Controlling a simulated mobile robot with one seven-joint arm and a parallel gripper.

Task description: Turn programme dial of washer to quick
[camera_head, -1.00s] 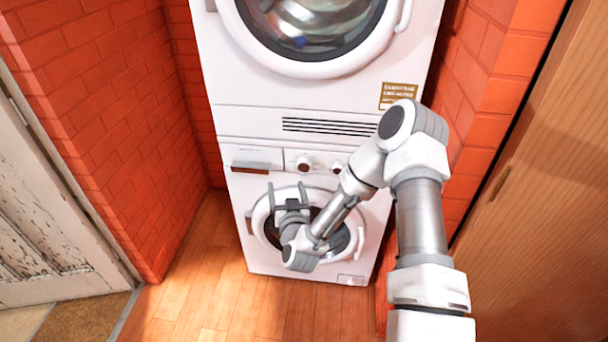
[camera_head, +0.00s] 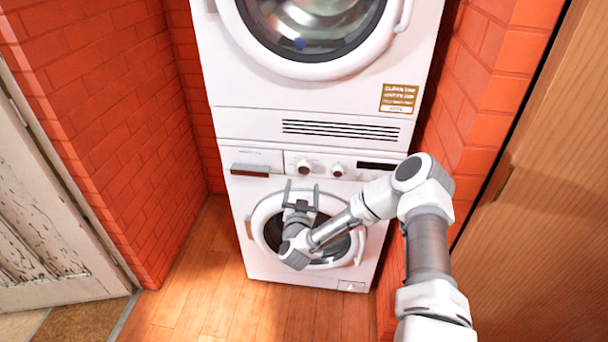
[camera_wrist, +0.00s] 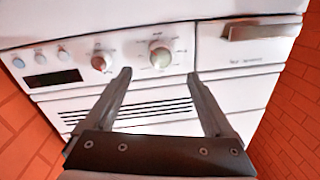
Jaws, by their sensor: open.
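The washer (camera_head: 268,271) is the lower white machine. Its panel carries two round dials with pale rims and brownish centres. The dial nearer the drawer (camera_head: 304,167) shows in the wrist view (camera_wrist: 161,56) with small printed marks around it. The other dial (camera_head: 337,169) is beside it, towards the display, and also shows in the wrist view (camera_wrist: 101,62). The print is too small to read, so I cannot tell which is the programme dial. My gripper (camera_head: 302,185) is open and empty, just below the drawer-side dial. In the wrist view, its fingertips (camera_wrist: 159,74) straddle that dial's line, apparently short of it.
The detergent drawer (camera_head: 252,161) is left of the dials and a dark display (camera_head: 378,166) is right. The round washer door (camera_head: 265,236) is behind my gripper. A dryer (camera_head: 225,60) is stacked above. Brick walls (camera_head: 100,130) flank the machines. Wooden floor lies clear in front.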

